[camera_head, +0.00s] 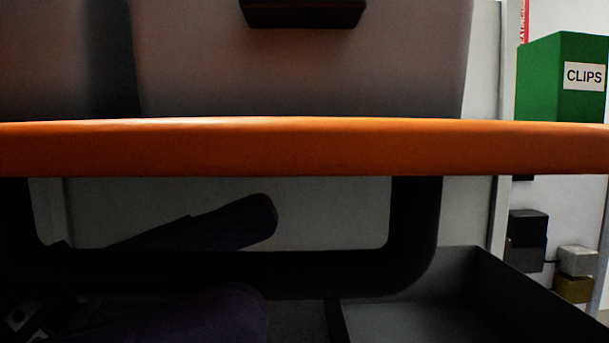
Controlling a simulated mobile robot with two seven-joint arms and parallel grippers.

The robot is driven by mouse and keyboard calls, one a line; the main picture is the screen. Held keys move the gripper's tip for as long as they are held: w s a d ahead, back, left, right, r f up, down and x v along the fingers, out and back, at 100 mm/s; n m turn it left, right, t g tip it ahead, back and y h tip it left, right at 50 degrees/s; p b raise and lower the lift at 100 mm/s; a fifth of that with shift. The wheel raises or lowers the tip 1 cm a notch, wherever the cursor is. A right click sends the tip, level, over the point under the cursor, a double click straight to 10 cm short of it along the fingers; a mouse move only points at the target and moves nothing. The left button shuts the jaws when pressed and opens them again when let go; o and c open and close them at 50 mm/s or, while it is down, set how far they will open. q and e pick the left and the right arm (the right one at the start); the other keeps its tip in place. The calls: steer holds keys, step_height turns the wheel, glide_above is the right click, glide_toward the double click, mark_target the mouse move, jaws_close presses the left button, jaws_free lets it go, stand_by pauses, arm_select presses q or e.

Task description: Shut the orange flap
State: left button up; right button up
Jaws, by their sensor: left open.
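The orange flap (300,148) spans the whole width of the head view, seen edge-on as a level orange band very close to me. It stands out flat rather than upright. My left gripper (32,318) is in the dark lower left corner, below the flap and apart from it in the picture. Only small grey parts of it show, and its fingertips are hard to make out; it is open, and I see nothing held. My right gripper is not in view.
Above the flap is a grey panel (300,75) with a dark handle (302,12). Below is a dark frame (415,225) with an opening, and a dark open tray (540,305) at the lower right. A green box (540,80) marked CLIPS stands at the right.

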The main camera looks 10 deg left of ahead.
arm_select(q)
steer(key=shift+d+r, duration=0.1)
steer(key=shift+d, duration=0.2)
jaws_close()
stand_by(1.3)
